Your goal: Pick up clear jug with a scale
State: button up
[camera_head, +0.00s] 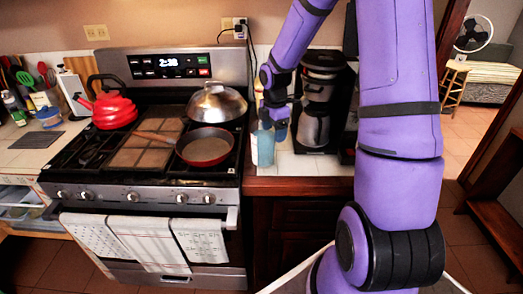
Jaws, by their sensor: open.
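A clear, bluish jug (263,149) stands upright on the white tiled counter, just right of the stove. Any scale marks on it are too small to make out. My gripper (273,122) points down at the jug's top and right side, with its fingers close to the rim. It is open, and I cannot tell whether the fingers touch the jug. The fingers hide part of the jug's upper end.
A coffee maker (322,100) stands close on the right. The stove (150,190) on the left carries a red kettle (108,108), a red pan (205,147) and a lidded pan (217,102). The white counter (300,165) has a little free room in front.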

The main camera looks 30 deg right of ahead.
aim_at(273, 142)
jog(key=shift+a+f, duration=0.15)
jog(key=shift+f, duration=3.25)
grip_shut()
